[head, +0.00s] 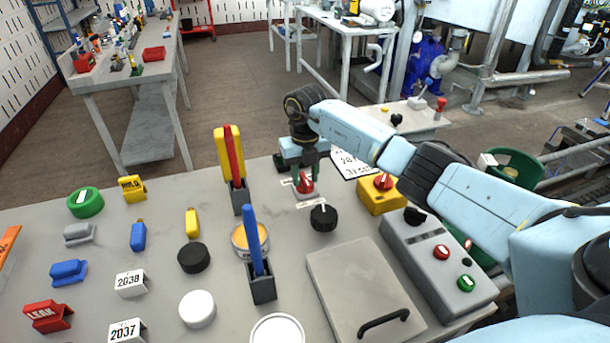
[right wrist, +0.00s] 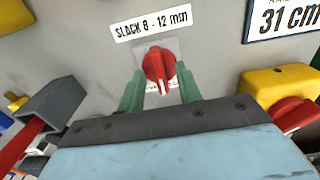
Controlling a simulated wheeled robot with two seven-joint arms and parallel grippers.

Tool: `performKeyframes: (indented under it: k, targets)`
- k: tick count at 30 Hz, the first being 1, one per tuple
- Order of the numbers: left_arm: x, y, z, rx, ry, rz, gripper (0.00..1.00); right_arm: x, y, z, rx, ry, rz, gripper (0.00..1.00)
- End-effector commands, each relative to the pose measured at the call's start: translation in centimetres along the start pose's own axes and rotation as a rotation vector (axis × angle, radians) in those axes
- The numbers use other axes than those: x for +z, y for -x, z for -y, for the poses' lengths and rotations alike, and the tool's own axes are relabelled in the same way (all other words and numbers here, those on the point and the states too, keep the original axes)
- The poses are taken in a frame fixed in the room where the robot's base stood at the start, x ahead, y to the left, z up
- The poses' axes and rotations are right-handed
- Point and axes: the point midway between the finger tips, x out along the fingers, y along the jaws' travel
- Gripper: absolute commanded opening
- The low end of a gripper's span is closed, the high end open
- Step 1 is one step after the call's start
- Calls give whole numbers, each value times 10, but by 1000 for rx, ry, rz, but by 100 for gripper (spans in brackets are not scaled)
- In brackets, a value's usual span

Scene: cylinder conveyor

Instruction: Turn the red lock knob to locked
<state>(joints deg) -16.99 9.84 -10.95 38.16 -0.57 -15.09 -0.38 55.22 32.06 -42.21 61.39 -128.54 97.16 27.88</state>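A red knob (head: 305,184) with a white pointer line sits on a small pale plate on the grey bench. In the right wrist view the red knob (right wrist: 158,66) has its pointer toward the gripper, and the label below it is partly hidden. My right gripper (head: 307,172) is over this knob. In the right wrist view the green fingers of my right gripper (right wrist: 160,88) stand apart, one on each side of the knob's lower part, with gaps visible. My left gripper is out of view.
A yellow box (head: 378,198) with another red knob (head: 384,181) stands just right. A black knob (head: 323,217) is in front. Upright yellow and red handles (head: 229,155) and a blue handle (head: 254,240) stand left. A grey control box (head: 437,262) lies right.

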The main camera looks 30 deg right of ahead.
Motion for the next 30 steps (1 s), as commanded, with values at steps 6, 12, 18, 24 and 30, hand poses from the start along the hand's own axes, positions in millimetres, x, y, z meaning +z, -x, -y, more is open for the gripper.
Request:
performKeyframes:
  k: [6, 12, 18, 24, 30]
  targets:
    - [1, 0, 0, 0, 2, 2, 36, 0, 0, 0, 0, 0, 1, 35]
    - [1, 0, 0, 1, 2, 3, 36, 0, 0, 0, 0, 0, 1, 12]
    - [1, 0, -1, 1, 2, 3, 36, 0, 0, 0, 0, 0, 1, 0]
    - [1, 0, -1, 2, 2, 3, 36, 0, 0, 0, -1, 17, 1, 0]
    - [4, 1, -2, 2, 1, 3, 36, 1, 1, 0, -2, 94, 1, 0]
